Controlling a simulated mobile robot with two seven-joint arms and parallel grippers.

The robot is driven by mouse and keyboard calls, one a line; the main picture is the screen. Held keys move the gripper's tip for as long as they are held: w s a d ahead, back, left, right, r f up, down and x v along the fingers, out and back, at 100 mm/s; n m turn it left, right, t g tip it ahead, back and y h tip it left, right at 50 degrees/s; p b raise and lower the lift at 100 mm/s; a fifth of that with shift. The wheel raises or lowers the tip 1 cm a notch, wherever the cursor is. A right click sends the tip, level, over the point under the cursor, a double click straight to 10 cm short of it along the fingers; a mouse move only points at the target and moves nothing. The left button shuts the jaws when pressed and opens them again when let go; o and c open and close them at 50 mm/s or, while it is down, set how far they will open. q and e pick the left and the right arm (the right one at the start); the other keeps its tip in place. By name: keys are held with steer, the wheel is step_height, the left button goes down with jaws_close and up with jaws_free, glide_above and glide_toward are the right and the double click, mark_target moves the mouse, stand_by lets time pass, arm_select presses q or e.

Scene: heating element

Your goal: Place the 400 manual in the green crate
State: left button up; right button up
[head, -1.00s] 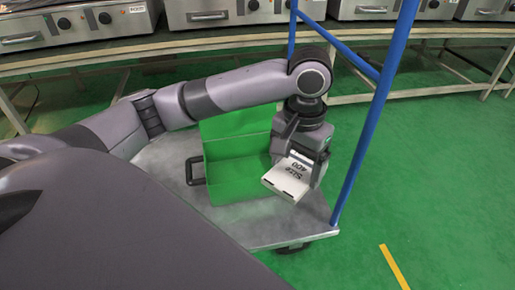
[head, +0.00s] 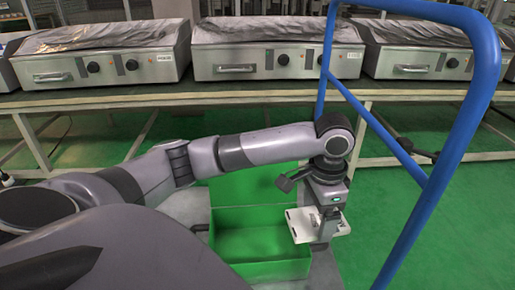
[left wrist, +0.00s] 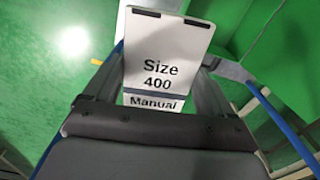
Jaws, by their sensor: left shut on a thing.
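The white 400 manual (head: 299,226) is in my left gripper (head: 325,232) in the head view. The left wrist view shows its face with the text "Size 400 Manual" (left wrist: 158,35) between the two fingers (left wrist: 160,92). The green crate (head: 262,268) stands just left of the gripper in the head view, its tall back panel facing me. The manual is at the crate's right side, and its left end overlaps the crate's edge in the picture. I cannot tell its height above the rim. My right gripper is not in view.
The crate sits on a grey cart platform (head: 325,271) with a blue tubular handle (head: 440,175) to the right of my arm. A long table (head: 420,92) with several metal heating units (head: 278,50) runs across the back. Green floor is clear at right.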

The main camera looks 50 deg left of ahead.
arm_select(q)
steer(key=a+f+m, duration=0.2)
steer(key=m, duration=0.1)
steer(key=w+a+f+m, duration=0.1)
steer(key=a+f+m, duration=0.1)
steer(key=m, duration=0.1)
steer(key=w+a+f+m, duration=0.1)
steer(key=a+f+m, duration=0.1)
steer(key=shift+a+m, duration=0.1)
steer(key=shift+m, duration=0.3)
steer(key=m+b, duration=0.6)
steer(key=m, duration=0.4)
glide_above(267, 259)
step_height(267, 259, down, 22)
steer(key=shift+f, duration=0.1)
step_height(267, 259, down, 5)
steer(key=b, duration=0.2)
steer(key=shift+r+b, duration=0.2)
steer(key=shift+b, duration=0.15)
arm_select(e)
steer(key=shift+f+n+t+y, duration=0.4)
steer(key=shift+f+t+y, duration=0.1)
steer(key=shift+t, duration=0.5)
